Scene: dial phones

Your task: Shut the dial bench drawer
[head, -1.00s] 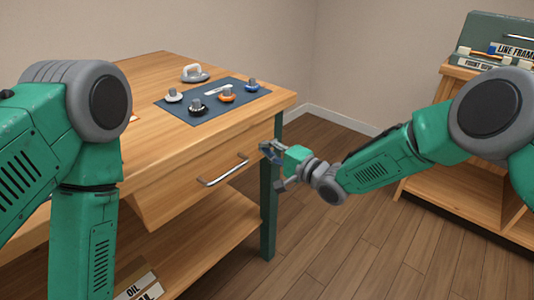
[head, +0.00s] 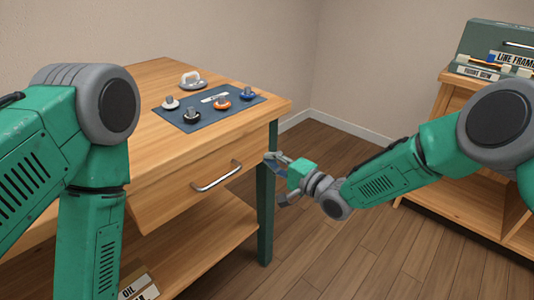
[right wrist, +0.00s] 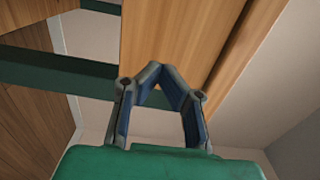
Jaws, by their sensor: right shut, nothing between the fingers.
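The dial bench (head: 160,80) stands left of centre in the head view. Its drawer (head: 172,192) has a plain wooden front with a metal bar handle (head: 217,177). My left arm hides the drawer's left end, and how far its front stands out is hard to judge. My right gripper (head: 271,162) is shut and empty, right of the handle, by the bench's green front leg (head: 265,225). In the right wrist view its fingertips (right wrist: 157,72) meet in front of a wooden panel (right wrist: 180,35), seen close up. My left gripper is out of view.
A dark mat (head: 185,122) with several small dial parts lies on the bench top, a white-handled part (head: 191,79) behind it. A lower shelf (head: 210,245) holds a labelled box (head: 138,287). A wooden shelf unit (head: 455,95) stands at right. Floor between is clear.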

